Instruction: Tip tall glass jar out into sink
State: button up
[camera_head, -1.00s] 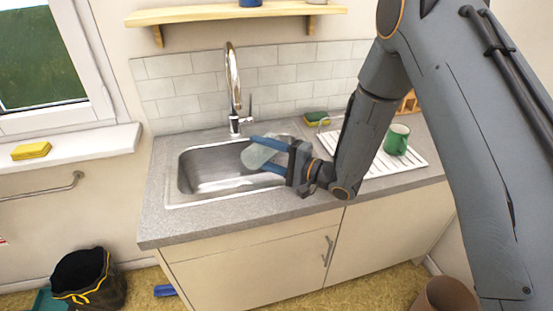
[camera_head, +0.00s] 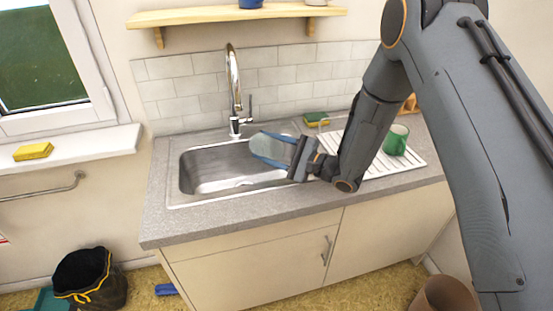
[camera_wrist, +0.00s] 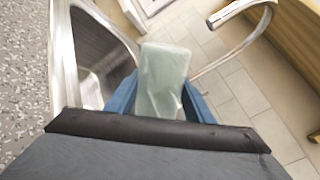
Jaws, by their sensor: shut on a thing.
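The tall glass jar (camera_head: 268,147) is pale green and translucent. My gripper (camera_head: 266,149) is shut on it, one blue finger on each side, and holds it tilted over the right part of the steel sink (camera_head: 205,185). The jar (camera_wrist: 163,85) also shows between the blue fingers of my gripper (camera_wrist: 160,100) in the wrist view. Whether anything is inside the jar or coming out of it cannot be told.
The chrome tap (camera_head: 234,90) stands behind the sink, close to the jar. A white drainer (camera_head: 375,165) with a green mug (camera_head: 396,139) lies to the right. A sponge (camera_head: 316,118) sits behind. A wooden shelf (camera_head: 230,13) is above.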

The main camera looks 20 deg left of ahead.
jog(key=shift+w+d+r+m, duration=0.1)
jog(key=shift+w+m, duration=0.15)
jog(key=shift+m, duration=0.15)
jog(key=shift+w, duration=0.1)
jog(key=shift+w+d+r+m, duration=0.15)
jog(key=shift+w+m, duration=0.25)
jog(key=shift+m, duration=0.4)
